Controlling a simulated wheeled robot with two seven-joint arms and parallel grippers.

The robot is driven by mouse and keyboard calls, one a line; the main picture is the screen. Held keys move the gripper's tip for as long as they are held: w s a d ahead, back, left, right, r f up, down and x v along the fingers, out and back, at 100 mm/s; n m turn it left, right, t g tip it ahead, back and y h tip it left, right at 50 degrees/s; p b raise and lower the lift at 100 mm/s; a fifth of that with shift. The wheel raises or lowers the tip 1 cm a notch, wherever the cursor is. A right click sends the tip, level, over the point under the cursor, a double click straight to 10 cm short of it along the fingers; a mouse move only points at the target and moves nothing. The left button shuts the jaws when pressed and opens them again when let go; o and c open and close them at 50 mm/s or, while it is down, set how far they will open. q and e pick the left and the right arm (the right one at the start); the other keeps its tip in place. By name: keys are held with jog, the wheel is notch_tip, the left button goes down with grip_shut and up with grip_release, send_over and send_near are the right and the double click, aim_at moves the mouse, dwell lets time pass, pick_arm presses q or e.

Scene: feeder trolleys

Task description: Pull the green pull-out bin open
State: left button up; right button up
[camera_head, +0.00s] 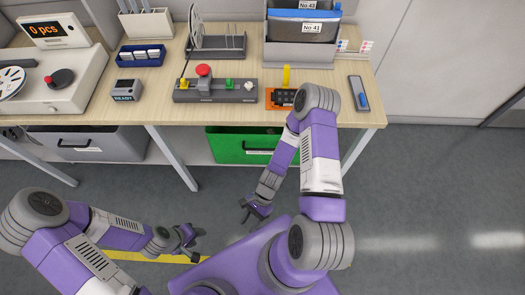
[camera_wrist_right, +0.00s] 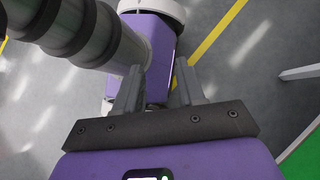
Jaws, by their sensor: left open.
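The green pull-out bin (camera_head: 228,146) sits under the workbench in the head view, with a dark handle and a small label on its front. My right arm covers part of its right side. A green patch at the lower right of the right wrist view looks like this bin (camera_wrist_right: 306,157). My right gripper (camera_head: 252,211) is open and empty, in front of and below the bin, apart from it. Its two fingers stand apart in the right wrist view (camera_wrist_right: 160,75). My left gripper (camera_head: 193,241) is open and empty, low and left of the right one, away from the bin.
A grey bin (camera_head: 85,143) sits under the bench at the left. The bench top (camera_head: 225,111) holds a button panel (camera_head: 215,91), trays and other devices. The grey floor (camera_head: 430,200) at right is clear.

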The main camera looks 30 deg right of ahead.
aim_at(259, 149)
jog(key=w+f+m+t+y+b, duration=0.4)
jog(key=w+m+t+y, duration=0.55)
jog(key=m, duration=0.75)
jog(key=w+d+f+m+t+h+b, duration=0.1)
jog(key=w+d+m+t+h+b, duration=0.1)
jog(key=w+d+m+t+h, duration=0.6)
jog(key=w+d+f+m+t+h+b, duration=0.25)
jog(key=d+m+t+h, duration=0.2)
jog(key=d+m, duration=0.7)
jog(key=shift+n+t, duration=0.3)
jog(key=shift+n, duration=0.65)
jog(key=w, duration=0.2)
jog(key=w+r, duration=0.1)
jog(key=w, duration=0.4)
jog(key=shift+r+b, duration=0.35)
jog(key=shift+b, duration=0.05)
pick_arm(q)
notch_tip(259, 149, down, 11)
jog(key=shift+r, duration=0.15)
pick_arm(e)
grip_shut()
